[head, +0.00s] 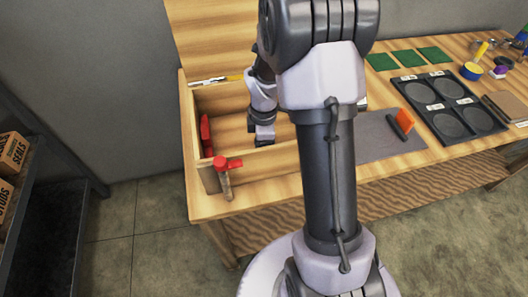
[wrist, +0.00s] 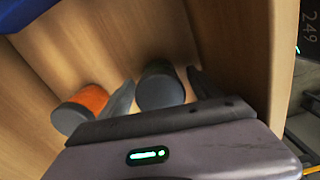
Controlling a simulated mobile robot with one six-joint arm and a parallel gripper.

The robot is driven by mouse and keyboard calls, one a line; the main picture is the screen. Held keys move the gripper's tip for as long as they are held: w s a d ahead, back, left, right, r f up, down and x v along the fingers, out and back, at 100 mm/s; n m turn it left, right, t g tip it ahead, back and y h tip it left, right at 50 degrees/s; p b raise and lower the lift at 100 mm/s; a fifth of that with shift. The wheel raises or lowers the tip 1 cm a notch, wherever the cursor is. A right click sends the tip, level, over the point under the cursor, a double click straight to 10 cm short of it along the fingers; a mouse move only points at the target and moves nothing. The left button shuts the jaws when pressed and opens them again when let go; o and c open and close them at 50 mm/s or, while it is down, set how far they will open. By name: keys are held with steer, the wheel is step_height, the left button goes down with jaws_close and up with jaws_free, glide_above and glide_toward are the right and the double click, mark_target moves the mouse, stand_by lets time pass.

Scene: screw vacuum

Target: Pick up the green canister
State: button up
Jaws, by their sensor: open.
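In the wrist view a dark grey, round-ended cylinder (wrist: 160,88) lies between the fingers of my open gripper (wrist: 160,78). No green shows on it, so I cannot tell whether it is the green canister. An orange canister with a dark grey end (wrist: 82,107) lies to its left, outside the left finger. In the head view my gripper (head: 261,133) is down inside the open wooden box (head: 232,96); no canister can be made out there, and my arm hides part of the inside. I cannot tell whether the fingers touch the cylinder.
The box walls stand close around my gripper. A red-headed tool (head: 226,164) is at the box's front edge, and a red object (head: 205,135) is by its left wall. On the bench to the right are a grey mat (head: 375,138) and a black tray (head: 447,130).

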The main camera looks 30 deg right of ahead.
steer(key=c, duration=1.5)
